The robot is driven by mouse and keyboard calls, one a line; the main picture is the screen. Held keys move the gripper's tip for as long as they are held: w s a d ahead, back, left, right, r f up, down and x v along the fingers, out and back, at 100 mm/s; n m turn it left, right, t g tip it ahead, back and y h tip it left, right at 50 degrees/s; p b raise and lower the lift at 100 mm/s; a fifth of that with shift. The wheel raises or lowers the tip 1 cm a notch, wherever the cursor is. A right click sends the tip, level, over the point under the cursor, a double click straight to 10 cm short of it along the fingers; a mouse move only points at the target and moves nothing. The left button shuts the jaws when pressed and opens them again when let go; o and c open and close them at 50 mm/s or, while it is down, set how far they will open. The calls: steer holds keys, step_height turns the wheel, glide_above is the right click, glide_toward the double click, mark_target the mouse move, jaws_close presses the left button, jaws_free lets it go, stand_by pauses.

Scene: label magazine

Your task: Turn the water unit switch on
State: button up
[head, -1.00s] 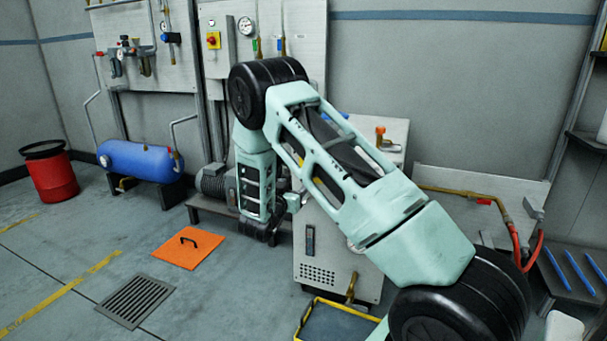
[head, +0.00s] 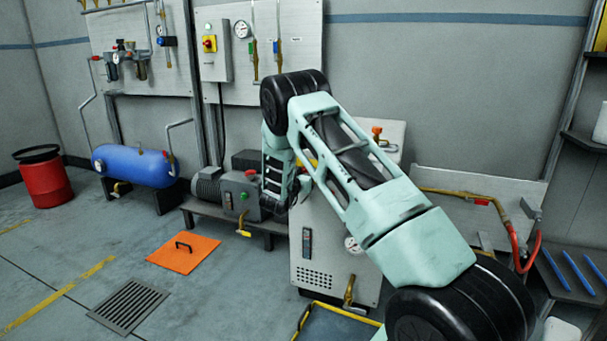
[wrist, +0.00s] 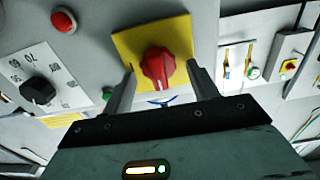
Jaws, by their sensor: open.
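In the wrist view a red rotary knob (wrist: 157,68) sits on a yellow square plate (wrist: 124,46) fixed to a grey panel. My gripper (wrist: 160,74) is open, with one finger on each side of the knob. The fingers look apart from it, though the depth is hard to judge. In the head view the grey cabinet (head: 315,250) stands mid-floor, partly behind my arm.
A black selector dial (wrist: 38,91) and a red button (wrist: 64,20) are left of the knob. In the head view, another red-and-yellow switch (head: 209,44) is on the wall box.

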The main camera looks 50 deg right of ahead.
steer(key=c, duration=1)
steer(key=shift+m, duration=0.3)
steer(key=m+b, duration=0.4)
steer(key=m, duration=0.1)
steer(key=f+m+b, duration=0.1)
steer(key=m+b, duration=0.4)
steer(key=m, duration=0.1)
steer(key=s+m+b, duration=0.1)
steer(key=m+b, duration=0.3)
steer(key=m, duration=0.2)
steer(key=shift+d+f, duration=0.15)
steer(key=shift+m+b, duration=0.3)
steer(key=o, duration=1)
